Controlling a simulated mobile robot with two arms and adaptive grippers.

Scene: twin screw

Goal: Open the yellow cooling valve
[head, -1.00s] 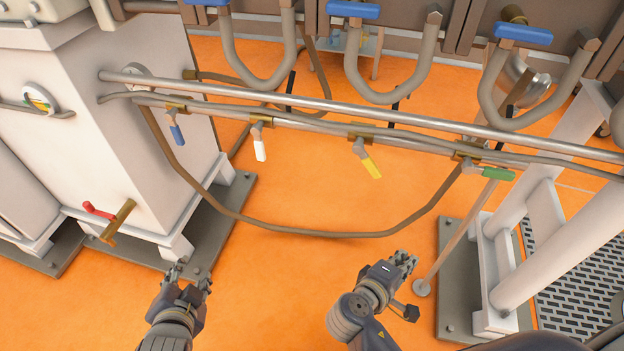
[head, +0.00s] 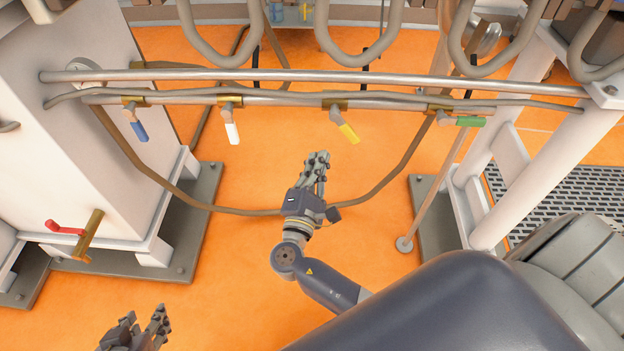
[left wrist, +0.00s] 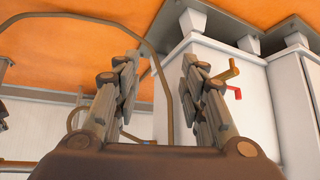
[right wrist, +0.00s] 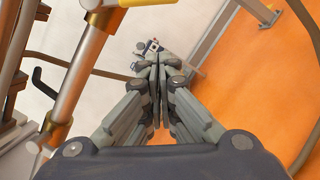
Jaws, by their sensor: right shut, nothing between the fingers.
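The yellow cooling valve's handle (head: 348,132) hangs down and right from its brass fitting (head: 335,105) on the horizontal pipe in the head view. A yellow piece, probably this handle, shows at the top edge of the right wrist view (right wrist: 133,3). My right gripper (head: 319,158) is just below the yellow handle in the head view, apart from it. Its fingers are shut and empty in the right wrist view (right wrist: 158,62). My left gripper (head: 146,322) is low at the left in the head view; the left wrist view (left wrist: 160,70) shows it open and empty.
A blue handle (head: 139,131) and a white handle (head: 232,134) hang left of the yellow one, a green handle (head: 470,121) to its right. A brown hose (head: 230,210) loops below the pipe. A red-handled tap (head: 68,229) sits on the left cabinet.

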